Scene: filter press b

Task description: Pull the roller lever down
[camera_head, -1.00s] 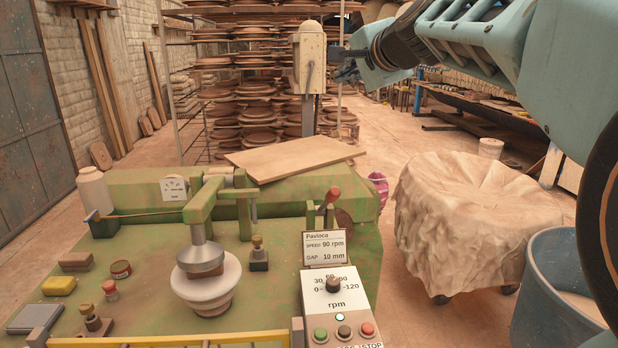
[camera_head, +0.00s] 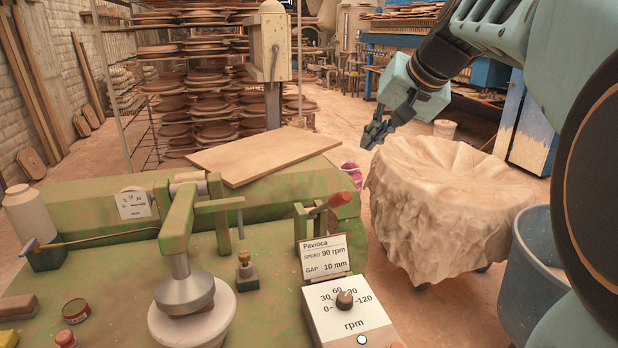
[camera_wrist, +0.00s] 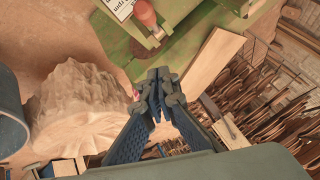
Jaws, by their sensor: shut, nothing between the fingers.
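No label in view marks the roller lever. A lever with a red handle (camera_head: 338,199) stands raised in a green bracket at the right of the green machine (camera_head: 262,235); its red end also shows in the wrist view (camera_wrist: 143,12). A green arm (camera_head: 178,218) carries a metal roller head (camera_head: 184,293) over a white form (camera_head: 196,327). My gripper (camera_head: 372,134) is in the air beyond the red-handled lever, above and to its right in the head view, touching nothing. In the wrist view its fingers (camera_wrist: 158,95) are together and empty.
A wooden board (camera_head: 263,155) lies across the machine's back. A card (camera_head: 324,256) and a speed dial panel (camera_head: 345,305) stand in front of the red-handled lever. A cloth-covered round stand (camera_head: 435,205) and a blue tub (camera_head: 535,270) are at right. A beige box on a post (camera_head: 270,45) stands behind.

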